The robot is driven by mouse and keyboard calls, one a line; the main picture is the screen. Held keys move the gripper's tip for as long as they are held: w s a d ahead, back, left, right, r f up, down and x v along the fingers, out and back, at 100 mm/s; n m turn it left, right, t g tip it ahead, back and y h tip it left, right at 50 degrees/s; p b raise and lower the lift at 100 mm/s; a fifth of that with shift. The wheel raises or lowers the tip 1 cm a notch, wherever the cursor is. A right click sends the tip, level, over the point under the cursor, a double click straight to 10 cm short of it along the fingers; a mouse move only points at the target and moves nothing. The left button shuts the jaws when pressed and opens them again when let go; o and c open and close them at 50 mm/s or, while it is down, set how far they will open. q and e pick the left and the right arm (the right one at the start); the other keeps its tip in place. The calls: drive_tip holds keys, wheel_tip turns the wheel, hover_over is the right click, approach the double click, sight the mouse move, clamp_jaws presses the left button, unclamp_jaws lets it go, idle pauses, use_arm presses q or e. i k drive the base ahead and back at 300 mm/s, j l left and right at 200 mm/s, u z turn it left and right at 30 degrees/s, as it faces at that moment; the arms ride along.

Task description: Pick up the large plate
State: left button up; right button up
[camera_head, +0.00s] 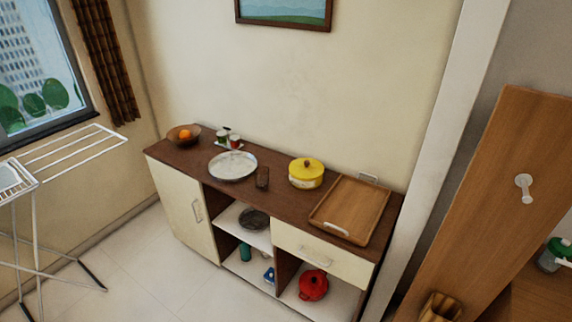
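A large round plate (233,164), pale with a light rim, lies flat on the brown top of the sideboard (280,190), left of its middle. Its whole upper face shows and nothing covers it. A smaller dark round dish (254,219) lies on the open shelf below. Neither of my grippers shows in the head view, so their distance from the plate and their state cannot be seen.
A yellow pot (306,172) and wooden tray (350,209) stand to the right. A drying rack (55,185) stands left; floor in front is clear.

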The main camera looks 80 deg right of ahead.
sight(231, 166)
drive_tip(key=z, duration=2.3)
drive_tip(key=i+j+z, duration=0.1)
drive_tip(key=z, duration=0.35)
drive_tip(key=i+j+z, duration=0.15)
drive_tip(key=z, duration=0.3)
